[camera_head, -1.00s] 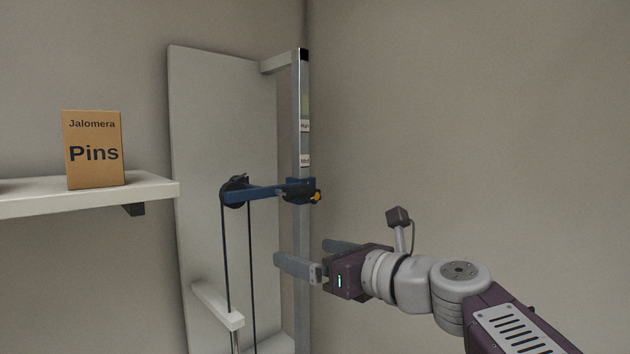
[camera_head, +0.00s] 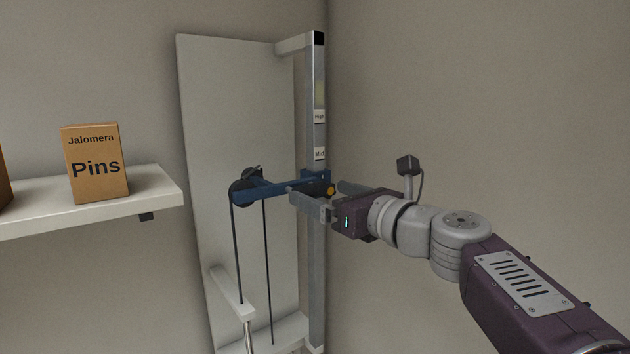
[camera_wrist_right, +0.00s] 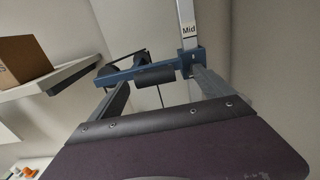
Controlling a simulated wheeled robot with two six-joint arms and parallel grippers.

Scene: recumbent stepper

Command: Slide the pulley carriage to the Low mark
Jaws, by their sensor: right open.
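The blue pulley carriage (camera_head: 268,190) sits on the grey upright post (camera_head: 318,250), just below the Mid label (camera_head: 320,153). Its arm reaches left to a black pulley with a cord, and a yellow knob (camera_head: 330,191) shows at its right end. My right gripper (camera_head: 316,189) is open at carriage height, with its near finger in front of the carriage by the post. In the right wrist view the carriage (camera_wrist_right: 128,73) shows beyond and between the two open fingers; I cannot tell whether they touch it. No Low label shows. My left gripper is not in view.
The High label (camera_head: 319,116) is above Mid on the post. A tall pale panel (camera_head: 240,110) stands behind the cord. A white shelf (camera_head: 150,190) with a cardboard Pins box (camera_head: 95,165) is at left. The space right of the post is clear except for my arm.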

